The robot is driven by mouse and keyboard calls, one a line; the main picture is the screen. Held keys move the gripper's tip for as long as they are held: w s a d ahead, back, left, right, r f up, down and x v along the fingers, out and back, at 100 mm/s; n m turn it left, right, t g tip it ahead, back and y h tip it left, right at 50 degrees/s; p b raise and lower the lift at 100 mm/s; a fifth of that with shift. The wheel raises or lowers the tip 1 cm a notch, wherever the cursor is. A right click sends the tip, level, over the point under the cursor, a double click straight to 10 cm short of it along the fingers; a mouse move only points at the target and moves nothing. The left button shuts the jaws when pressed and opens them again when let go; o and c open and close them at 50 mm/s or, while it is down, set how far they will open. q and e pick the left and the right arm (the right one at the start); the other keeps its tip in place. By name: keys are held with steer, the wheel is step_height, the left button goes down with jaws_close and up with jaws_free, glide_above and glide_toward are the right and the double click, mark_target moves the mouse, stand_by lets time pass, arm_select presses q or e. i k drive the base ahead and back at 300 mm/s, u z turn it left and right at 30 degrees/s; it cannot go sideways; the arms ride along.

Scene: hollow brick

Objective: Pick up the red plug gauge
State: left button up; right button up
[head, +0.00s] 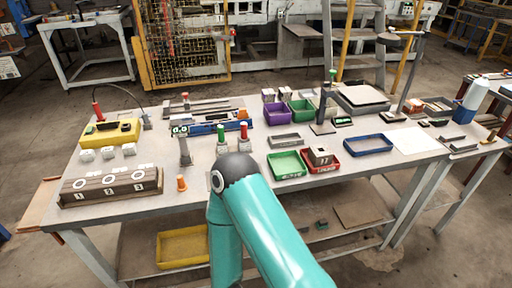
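The red plug gauge, with a red top, (244,130) appears to stand upright near the middle of the workbench, just behind the dark elbow of my teal arm. Neither of my grippers shows in the head view. Only links of a teal arm of mine rise from the bottom of the picture, so I cannot see whether anything is held.
Left of the gauges stand a grey post (185,150) and an orange cone-like piece (181,183). A numbered block (110,185) sits at front left. Green (287,164) and red (320,166) trays lie to the right. A blue tray (368,145) lies farther right.

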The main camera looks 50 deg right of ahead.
mark_target(244, 138)
steer(key=k, duration=0.95)
steer(key=u, duration=1.3)
steer(key=i, duration=0.1)
steer(key=z, duration=2.95)
steer(key=i, duration=0.4)
steer(key=z, duration=0.15)
steer(key=i, duration=0.6)
steer(key=u, duration=0.2)
steer(key=k, duration=0.9)
steer(key=z, duration=0.15)
steer(key=i, duration=0.9)
steer(key=u, duration=0.05)
